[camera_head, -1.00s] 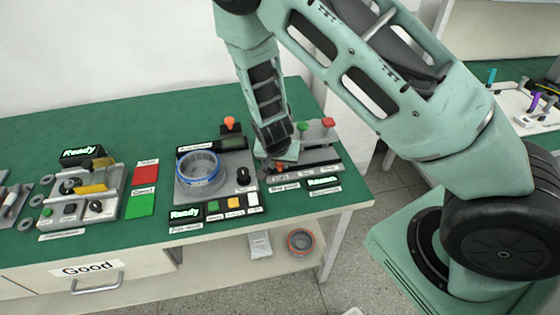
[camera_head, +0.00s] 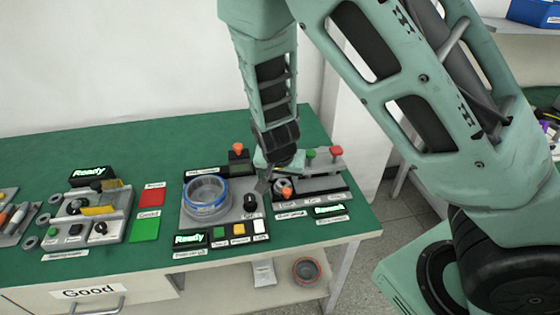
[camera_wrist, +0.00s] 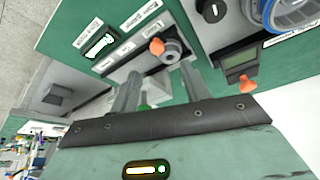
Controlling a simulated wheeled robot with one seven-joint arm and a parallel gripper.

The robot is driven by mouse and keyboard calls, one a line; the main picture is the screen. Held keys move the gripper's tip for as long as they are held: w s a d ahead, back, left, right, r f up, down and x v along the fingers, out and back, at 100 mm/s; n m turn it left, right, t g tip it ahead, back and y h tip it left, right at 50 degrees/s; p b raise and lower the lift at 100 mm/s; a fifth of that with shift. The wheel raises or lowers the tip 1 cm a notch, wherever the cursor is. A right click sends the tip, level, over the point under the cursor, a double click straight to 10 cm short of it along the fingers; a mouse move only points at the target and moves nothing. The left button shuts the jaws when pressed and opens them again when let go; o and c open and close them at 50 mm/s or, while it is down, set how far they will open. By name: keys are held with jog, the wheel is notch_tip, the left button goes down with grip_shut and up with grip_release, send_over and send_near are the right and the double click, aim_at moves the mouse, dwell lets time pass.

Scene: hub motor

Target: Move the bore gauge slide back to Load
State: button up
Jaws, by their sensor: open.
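The bore gauge (camera_head: 318,183) is the grey-and-dark track unit at the right end of the green bench. Its slide, a small grey block with a ring and an orange knob (camera_head: 286,191), sits near the track's left end; I cannot read the position label there. In the wrist view the orange knob (camera_wrist: 157,46) and round part (camera_wrist: 171,50) show just beyond the fingertips, roughly between them. My gripper (camera_head: 272,178) is open and empty behind the slide; it shows in the wrist view (camera_wrist: 162,74). I cannot tell whether a finger touches the slide.
Left of the gauge is a grey station with a blue-rimmed ring (camera_head: 207,197), a black knob and an orange-topped post (camera_head: 238,150). Green (camera_head: 310,153) and red (camera_head: 336,151) knobs stand behind the track. The bench's right edge is close.

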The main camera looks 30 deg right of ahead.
jog(key=p+v, duration=0.1)
jog(key=v, duration=0.7)
